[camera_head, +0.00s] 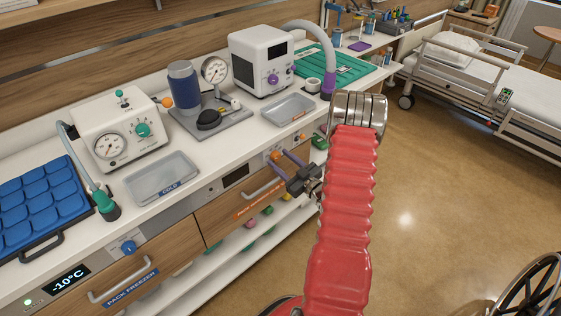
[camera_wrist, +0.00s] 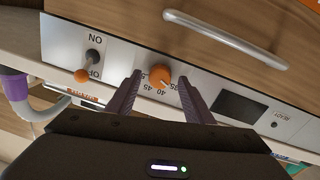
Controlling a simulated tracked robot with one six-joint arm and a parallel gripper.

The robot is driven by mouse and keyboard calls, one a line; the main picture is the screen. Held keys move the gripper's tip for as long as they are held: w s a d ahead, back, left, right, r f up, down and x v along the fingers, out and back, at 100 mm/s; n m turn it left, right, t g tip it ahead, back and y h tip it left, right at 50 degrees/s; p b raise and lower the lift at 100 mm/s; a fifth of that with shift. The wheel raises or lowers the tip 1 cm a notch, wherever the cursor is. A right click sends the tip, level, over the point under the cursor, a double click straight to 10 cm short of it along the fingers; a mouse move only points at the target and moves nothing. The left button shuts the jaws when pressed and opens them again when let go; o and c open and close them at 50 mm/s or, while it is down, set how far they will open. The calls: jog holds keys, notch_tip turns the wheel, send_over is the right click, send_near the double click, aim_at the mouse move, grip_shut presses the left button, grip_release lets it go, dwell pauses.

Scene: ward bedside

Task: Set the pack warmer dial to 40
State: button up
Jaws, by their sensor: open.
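The pack warmer dial (camera_wrist: 160,76) is an orange round knob on the pale front panel, shown upside down in the wrist view. The numbers 35, 40 and 45 are printed around its edge. A pale mark on the knob points toward the 35 side, but the exact reading is too small to tell. In the head view the dial (camera_head: 275,156) is partly hidden by my fingers. My gripper (camera_wrist: 160,80) is open, with one purple finger on each side of the dial. I cannot tell whether either finger touches it. My gripper (camera_head: 281,161) faces the panel.
A dark display (camera_wrist: 240,106) is on the other side. A drawer with a metal handle (camera_wrist: 225,40) is below the panel. A steel tray (camera_head: 288,109) and white machine (camera_head: 262,60) stand on the counter.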

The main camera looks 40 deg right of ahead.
jog(key=shift+w, duration=0.15)
jog(key=c, duration=1)
